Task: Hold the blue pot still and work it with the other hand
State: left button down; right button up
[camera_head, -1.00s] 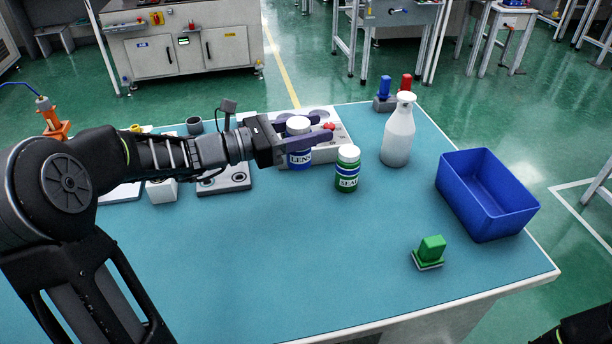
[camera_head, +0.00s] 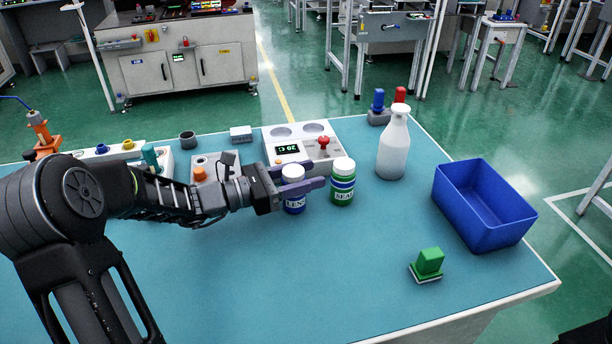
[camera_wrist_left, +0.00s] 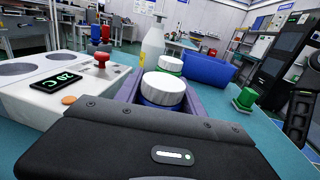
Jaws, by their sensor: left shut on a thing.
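The blue pot (camera_head: 294,204), with a white lid and the label "LENS", is between the fingers of my left gripper (camera_head: 300,188). The gripper is shut on it from the left, and the pot is upright. I cannot tell whether its base touches the table. In the left wrist view the pot's white lid (camera_wrist_left: 163,89) shows between the fingers, and most of its body is hidden. A green pot (camera_head: 342,190) labelled "SEAL", with a white lid, stands just right of it by the fingertips. My right gripper is not in view.
A white device (camera_head: 289,149) with a display and a red knob stands behind the pots. A white bottle (camera_head: 393,150), a blue bin (camera_head: 486,212) and a green block (camera_head: 429,263) are to the right. The front middle of the table (camera_head: 290,280) is clear.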

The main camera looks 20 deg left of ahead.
pick_arm(q)
jog(key=c, duration=0.7)
grip_release()
jog(key=shift+r, duration=0.15)
jog(key=v, duration=1.2)
